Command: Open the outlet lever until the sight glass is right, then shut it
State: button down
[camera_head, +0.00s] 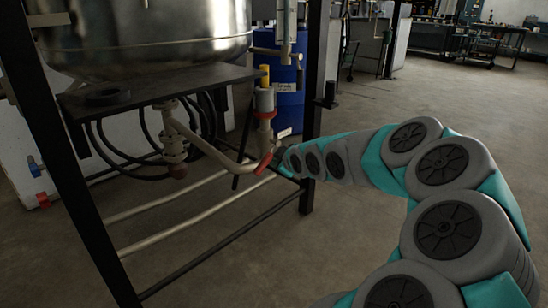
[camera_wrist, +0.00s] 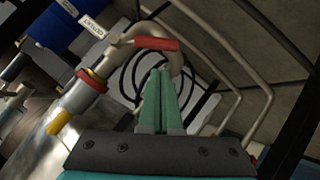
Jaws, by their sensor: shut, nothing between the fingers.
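A red lever (camera_head: 264,162) sits on the pale pipe at the tank frame, just left of my gripper (camera_head: 281,160). In the wrist view the lever (camera_wrist: 157,44) lies crosswise just beyond my fingertips (camera_wrist: 160,74). The fingers are pressed together with nothing between them. A small gap seems to show between tips and lever, but contact is hard to judge. A pale upright tube (camera_head: 286,22), perhaps the sight glass, stands at the top right of the tank; its level cannot be read.
A grey fitting with a red collar and yellow top (camera_head: 264,102) rises from the pipe, close to my gripper. A steel tank (camera_head: 150,35) sits above on a dark frame (camera_head: 312,110). A blue drum (camera_head: 290,90) stands behind. The floor at right is clear.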

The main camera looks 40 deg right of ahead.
aim_at(265, 162)
jog(key=shift+t, duration=0.4)
jog(key=shift+d+x, duration=0.15)
jog(key=shift+x, duration=2.65)
jog(key=shift+d+x, duration=0.15)
jog(key=shift+x, duration=2.6)
jog(key=shift+f, duration=0.15)
